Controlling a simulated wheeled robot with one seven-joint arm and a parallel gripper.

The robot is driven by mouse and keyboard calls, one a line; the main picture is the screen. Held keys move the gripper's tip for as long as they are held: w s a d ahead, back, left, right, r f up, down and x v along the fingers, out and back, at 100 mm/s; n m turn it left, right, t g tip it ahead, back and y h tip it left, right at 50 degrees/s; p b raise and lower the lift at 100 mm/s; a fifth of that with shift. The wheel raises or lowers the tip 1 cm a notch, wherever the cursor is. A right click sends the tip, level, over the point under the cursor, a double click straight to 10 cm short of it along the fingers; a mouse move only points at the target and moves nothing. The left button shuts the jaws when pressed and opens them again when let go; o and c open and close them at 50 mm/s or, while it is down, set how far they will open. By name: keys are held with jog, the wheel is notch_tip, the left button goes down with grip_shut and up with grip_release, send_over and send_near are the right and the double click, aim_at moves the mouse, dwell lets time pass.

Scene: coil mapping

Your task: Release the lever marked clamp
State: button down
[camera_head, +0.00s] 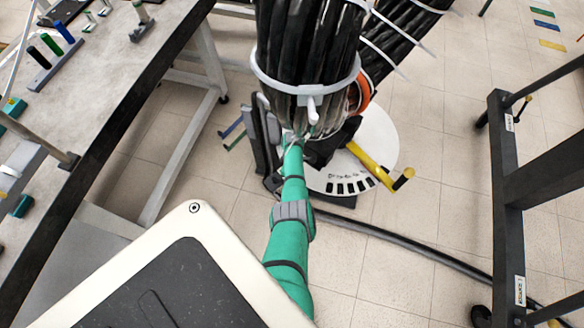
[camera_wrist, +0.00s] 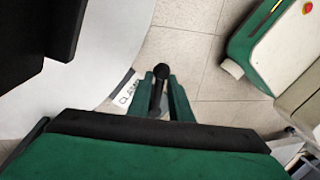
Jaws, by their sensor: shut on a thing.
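The clamp lever shows in the wrist view as a dark rod with a round black knob (camera_wrist: 161,71). A white label (camera_wrist: 126,92) reading "CLAMP" lies just left of it, at the edge of a pale round plate (camera_wrist: 62,112). My gripper (camera_wrist: 161,88) has its green fingers either side of the lever, shut on it, with the knob showing beyond the fingertips. In the head view my green arm reaches to the left side of the round white plate (camera_head: 385,135). There the fingers and the clamp lever are hidden.
A workbench (camera_head: 105,70) stands left, a dark frame (camera_head: 505,190) right. A black cable (camera_head: 400,240) crosses the tiled floor.

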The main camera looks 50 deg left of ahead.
jog(key=shift+w+d, duration=0.2)
jog(key=shift+d, duration=0.05)
jog(key=c, duration=1.7)
grip_release()
jog(key=shift+o, duration=0.2)
jog(key=shift+a, duration=0.15)
jog(key=shift+s, duration=0.1)
jog(key=shift+r, duration=0.1)
notch_tip(320, 180, up, 10)
jog(key=w, duration=0.2)
jog(key=shift+a+r, duration=0.15)
jog(key=shift+a, duration=0.25)
jog(key=shift+s+a, duration=0.1)
jog(key=shift+s, duration=0.05)
